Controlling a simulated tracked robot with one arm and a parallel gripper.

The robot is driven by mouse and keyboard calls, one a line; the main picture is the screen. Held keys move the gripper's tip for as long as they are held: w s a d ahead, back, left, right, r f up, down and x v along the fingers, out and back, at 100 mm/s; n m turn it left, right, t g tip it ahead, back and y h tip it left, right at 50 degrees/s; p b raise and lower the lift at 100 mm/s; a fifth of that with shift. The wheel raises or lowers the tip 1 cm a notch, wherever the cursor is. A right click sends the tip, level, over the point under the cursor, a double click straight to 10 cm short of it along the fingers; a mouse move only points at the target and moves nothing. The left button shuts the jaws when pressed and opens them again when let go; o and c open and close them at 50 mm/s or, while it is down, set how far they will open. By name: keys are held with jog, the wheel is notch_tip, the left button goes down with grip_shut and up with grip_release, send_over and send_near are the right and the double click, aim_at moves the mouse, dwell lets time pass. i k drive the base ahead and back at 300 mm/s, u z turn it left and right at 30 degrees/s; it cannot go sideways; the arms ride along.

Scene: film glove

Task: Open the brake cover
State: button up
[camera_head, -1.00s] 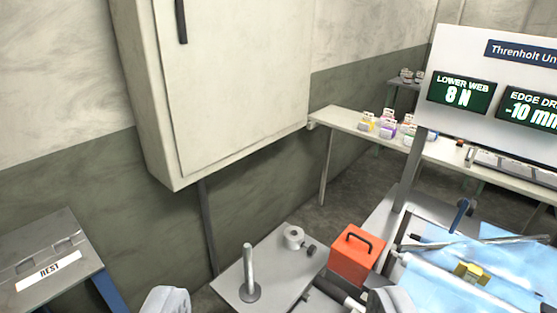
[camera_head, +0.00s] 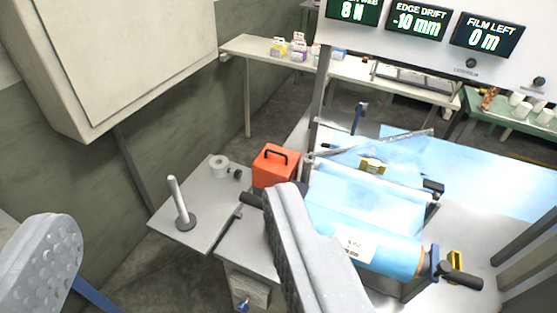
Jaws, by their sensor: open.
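The brake cover looks to be the orange-red box (camera_head: 274,166) with a black handle on top, at the left end of the film machine. It appears shut. My gripper (camera_head: 185,235) is open and empty, its two grey fingers wide apart in the foreground. The right finger reaches up close to the box in the picture and covers part of the machine just below it. I cannot tell the true distance between them.
A blue film roll (camera_head: 370,245) lies right of the box, with blue film spread behind it. A grey side table (camera_head: 195,215) holds an upright metal post (camera_head: 178,200) and a white roll (camera_head: 219,166). A display panel (camera_head: 420,35) stands behind. A pale wall cabinet (camera_head: 120,60) is at upper left.

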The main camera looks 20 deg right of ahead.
aim_at(274, 165)
jog(key=u, duration=0.4)
jog(key=i, duration=1.15)
jog(key=z, duration=0.5)
